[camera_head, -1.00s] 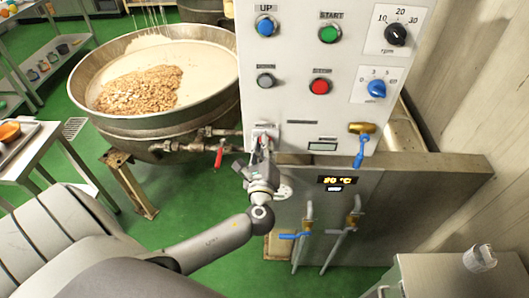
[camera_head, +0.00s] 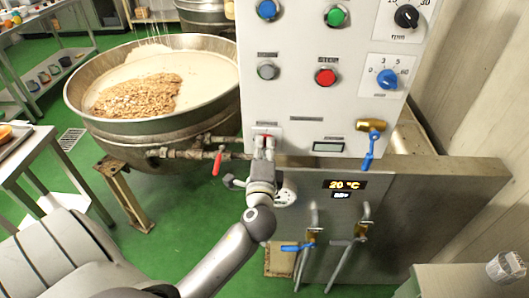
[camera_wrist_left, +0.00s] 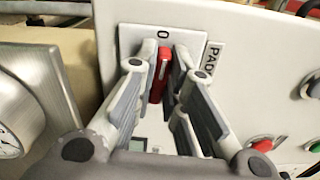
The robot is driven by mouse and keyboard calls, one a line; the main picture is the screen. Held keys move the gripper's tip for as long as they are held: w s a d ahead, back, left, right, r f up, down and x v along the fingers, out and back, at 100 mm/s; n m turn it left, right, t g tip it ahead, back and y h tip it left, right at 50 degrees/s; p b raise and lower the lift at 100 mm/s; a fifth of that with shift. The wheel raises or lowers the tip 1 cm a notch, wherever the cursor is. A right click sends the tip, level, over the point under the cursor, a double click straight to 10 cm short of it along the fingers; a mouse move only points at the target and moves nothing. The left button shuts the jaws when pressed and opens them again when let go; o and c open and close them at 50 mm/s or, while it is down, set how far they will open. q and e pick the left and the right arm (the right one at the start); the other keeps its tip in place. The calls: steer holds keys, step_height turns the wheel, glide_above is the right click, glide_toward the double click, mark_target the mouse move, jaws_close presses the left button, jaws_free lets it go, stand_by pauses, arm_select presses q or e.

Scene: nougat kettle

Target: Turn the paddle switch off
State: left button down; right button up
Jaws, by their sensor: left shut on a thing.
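The paddle switch (camera_wrist_left: 161,76) is a red lever on a pale plate marked O at its top edge in the left wrist view. It sits low on the grey control panel (camera_head: 290,110) in the head view. My left gripper (camera_wrist_left: 166,60) has one finger on each side of the red lever and is shut on it. In the head view the gripper (camera_head: 264,146) reaches the panel from below and hides most of the switch. My right gripper is not in view.
The panel carries a red stop button (camera_head: 326,77), a blue knob (camera_head: 388,79) and a blue-handled valve (camera_head: 370,148). A large kettle (camera_head: 150,128) stands left, with a red-handled pipe valve (camera_head: 217,163) beside my gripper. A metal cabinet (camera_head: 420,195) stands below the panel.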

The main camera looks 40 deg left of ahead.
arm_select(q)
steer(key=shift+f+n+b, duration=0.1)
steer(key=shift+n+b, duration=0.2)
steer(key=shift+n, duration=0.2)
steer(key=c, duration=1.5)
jaws_free()
steer(key=shift+s, duration=0.1)
steer(key=v, duration=1.2)
